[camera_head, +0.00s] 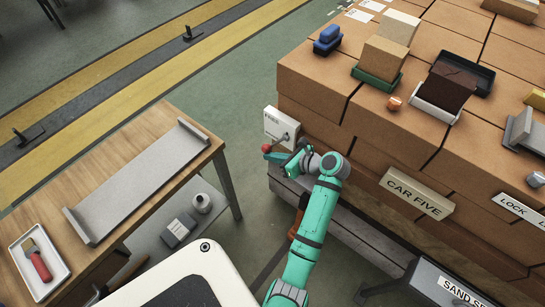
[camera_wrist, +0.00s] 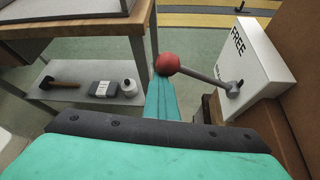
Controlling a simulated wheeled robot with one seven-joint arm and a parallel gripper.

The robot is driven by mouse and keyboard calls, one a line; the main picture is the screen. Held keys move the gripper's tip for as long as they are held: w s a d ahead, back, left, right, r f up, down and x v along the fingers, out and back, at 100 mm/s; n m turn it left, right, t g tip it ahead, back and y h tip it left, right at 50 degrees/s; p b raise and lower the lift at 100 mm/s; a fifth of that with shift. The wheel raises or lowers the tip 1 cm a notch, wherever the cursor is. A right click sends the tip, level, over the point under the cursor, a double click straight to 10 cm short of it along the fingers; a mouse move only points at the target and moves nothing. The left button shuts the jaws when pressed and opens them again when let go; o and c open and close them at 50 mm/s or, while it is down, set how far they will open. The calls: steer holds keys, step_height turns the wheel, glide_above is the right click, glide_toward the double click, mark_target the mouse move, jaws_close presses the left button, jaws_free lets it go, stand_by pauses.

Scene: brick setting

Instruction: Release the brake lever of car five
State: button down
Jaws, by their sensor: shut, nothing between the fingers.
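The brake lever (camera_wrist: 205,77) has a grey rod and a red ball knob (camera_wrist: 167,64). It comes out of a white box marked FREE (camera_head: 282,127) on the left side of the brick stack. The box also shows in the wrist view (camera_wrist: 257,68). A CAR FIVE sign (camera_head: 416,193) hangs on the stack's front. My gripper (camera_head: 284,157) is shut and empty, close to the knob. In the wrist view a teal finger (camera_wrist: 163,101) stands just below the knob; I cannot tell whether they touch. My gripper's body hides the lower part of the view.
A wooden table (camera_head: 158,135) at left holds a long grey channel tray (camera_head: 140,180) and a white tray with a red-handled brush (camera_head: 36,258). A lower shelf holds small items. Brick blocks and tools lie on the stack. The floor between the table and the stack is open.

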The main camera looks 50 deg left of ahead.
steer(key=shift+w+a+r, duration=0.1)
steer(key=shift+w+r, duration=0.15)
steer(key=shift+r, duration=0.3)
step_height(320, 180, down, 4)
steer(key=s+d, duration=0.2)
steer(key=w+v, duration=0.2)
steer(key=v, duration=0.7)
steer(key=shift+f, duration=0.35)
steer(key=shift+d, duration=0.1)
steer(key=shift+s, duration=0.1)
